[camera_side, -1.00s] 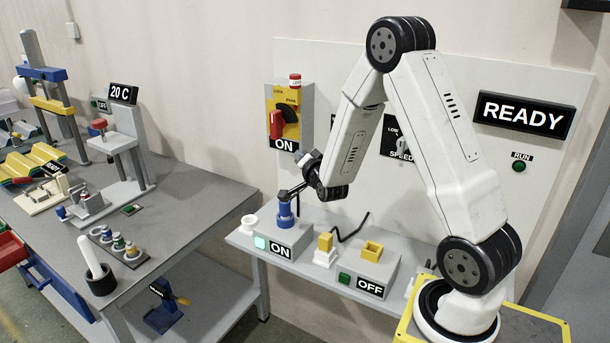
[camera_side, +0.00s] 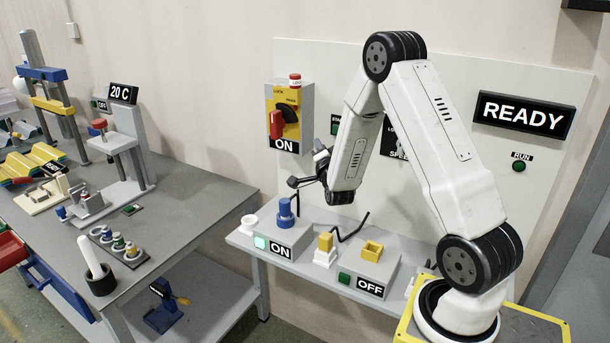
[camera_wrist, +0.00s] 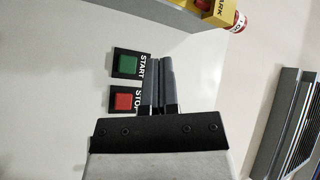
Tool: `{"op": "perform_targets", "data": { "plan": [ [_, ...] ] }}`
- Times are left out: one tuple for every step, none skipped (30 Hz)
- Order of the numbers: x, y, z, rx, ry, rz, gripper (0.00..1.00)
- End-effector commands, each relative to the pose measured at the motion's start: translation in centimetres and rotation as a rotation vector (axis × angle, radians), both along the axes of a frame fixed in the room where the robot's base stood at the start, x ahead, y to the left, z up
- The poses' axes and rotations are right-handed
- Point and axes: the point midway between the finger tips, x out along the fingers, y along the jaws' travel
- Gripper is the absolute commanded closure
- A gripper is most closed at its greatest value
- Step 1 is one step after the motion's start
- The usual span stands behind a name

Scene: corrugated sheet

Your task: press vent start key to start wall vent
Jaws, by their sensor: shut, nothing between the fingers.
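The green START key (camera_wrist: 128,64) sits on a black plate on the pale panel in the wrist view. The red STOP key (camera_wrist: 123,101) is beside it. My gripper (camera_wrist: 165,60) is shut and empty, its fingers beside the keys in that view and partly over the edge of their labels. I cannot tell its distance from the panel. In the side view my gripper (camera_side: 291,183) is in the air above the blue knob (camera_side: 285,211). A grey slatted thing (camera_wrist: 290,118), possibly the wall vent, shows at the right of the wrist view.
A yellow switch box with a red handle (camera_side: 277,124) reads ON at the panel's left. A READY display (camera_side: 523,117) hangs at the right. Below stand the ON box (camera_side: 262,246), a yellow peg (camera_side: 325,243) and the OFF box (camera_side: 370,286). A bent black rod rises between the boxes.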

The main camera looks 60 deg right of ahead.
Motion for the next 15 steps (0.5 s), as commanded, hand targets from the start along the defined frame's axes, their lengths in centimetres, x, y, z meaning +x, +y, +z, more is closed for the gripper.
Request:
{"op": "perform_targets", "data": {
  "plan": [
    [0.0, -0.1, 0.0, 0.000, -0.001, -0.001, 1.00],
    [0.0, -0.2, 0.0, 0.000, -0.001, -0.001, 1.00],
    [0.0, -0.4, 0.0, 0.000, -0.001, -0.001, 1.00],
    [0.0, -0.5, 0.0, 0.000, -0.001, -0.001, 1.00],
    [0.0, -0.6, 0.0, 0.000, -0.001, -0.001, 1.00],
    [0.0, -0.9, 0.0, 0.000, -0.001, -0.002, 1.00],
    [0.0, -1.0, 0.0, 0.000, -0.001, -0.002, 1.00],
    [0.0, -1.2, 0.0, 0.000, -0.001, -0.002, 1.00],
    [0.0, -1.6, 0.0, 0.000, -0.001, -0.002, 1.00],
    [-0.1, -1.8, 0.0, 0.001, 0.000, -0.003, 1.00],
    [-0.1, -2.1, 0.0, 0.000, 0.001, -0.002, 1.00],
    [0.0, -2.5, 0.0, 0.001, 0.000, -0.003, 1.00],
    [0.0, -2.8, 0.0, 0.001, 0.000, -0.003, 1.00],
    [0.0, -3.1, 0.0, 0.001, 0.000, -0.003, 1.00],
    [-0.1, -3.5, 0.0, 0.000, 0.000, -0.002, 1.00]
  ]
}}
